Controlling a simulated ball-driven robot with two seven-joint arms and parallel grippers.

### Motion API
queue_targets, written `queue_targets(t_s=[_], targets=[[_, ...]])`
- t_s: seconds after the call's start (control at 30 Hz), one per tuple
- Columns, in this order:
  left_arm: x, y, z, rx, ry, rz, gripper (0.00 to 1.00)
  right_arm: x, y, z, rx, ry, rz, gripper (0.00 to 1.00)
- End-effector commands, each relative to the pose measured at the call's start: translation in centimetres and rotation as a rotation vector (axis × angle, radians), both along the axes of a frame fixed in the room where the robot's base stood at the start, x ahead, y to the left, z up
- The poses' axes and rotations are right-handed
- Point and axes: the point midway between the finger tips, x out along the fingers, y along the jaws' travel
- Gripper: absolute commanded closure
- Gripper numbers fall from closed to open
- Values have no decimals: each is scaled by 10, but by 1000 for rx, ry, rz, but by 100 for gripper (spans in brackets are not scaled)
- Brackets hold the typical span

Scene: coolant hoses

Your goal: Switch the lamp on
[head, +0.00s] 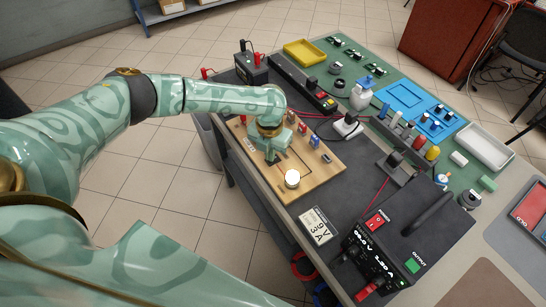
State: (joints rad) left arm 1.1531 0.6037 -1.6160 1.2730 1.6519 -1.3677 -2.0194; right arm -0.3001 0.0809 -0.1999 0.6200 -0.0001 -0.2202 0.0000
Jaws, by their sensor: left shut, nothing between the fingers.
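The lamp (292,178) is a round bulb with a bright white top and a yellowish base; it looks lit. It stands on the near part of a wooden circuit board (325,163) with dark traces. My left gripper (271,160) points down over the board, just behind and left of the lamp. Its fingers are shut and hold nothing. The board under the fingertips is hidden, so I cannot tell whether they touch a switch there. Blue and red parts (314,142) stand on the board right of the gripper. My right gripper is not in view.
A yellow tray (304,52), a blue tray (405,98), a white tray (485,147), bottles and cables crowd the bench's far side.

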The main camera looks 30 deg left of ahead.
Motion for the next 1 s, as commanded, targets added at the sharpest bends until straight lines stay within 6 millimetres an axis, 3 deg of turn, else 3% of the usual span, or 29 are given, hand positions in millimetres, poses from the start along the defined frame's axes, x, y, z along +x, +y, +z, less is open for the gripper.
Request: queue_targets(t_s=[0.63,1.0], targets=[[0,0,65,0,-1,0,100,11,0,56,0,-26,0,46],[0,0,66,0,0,0,100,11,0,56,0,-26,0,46]])
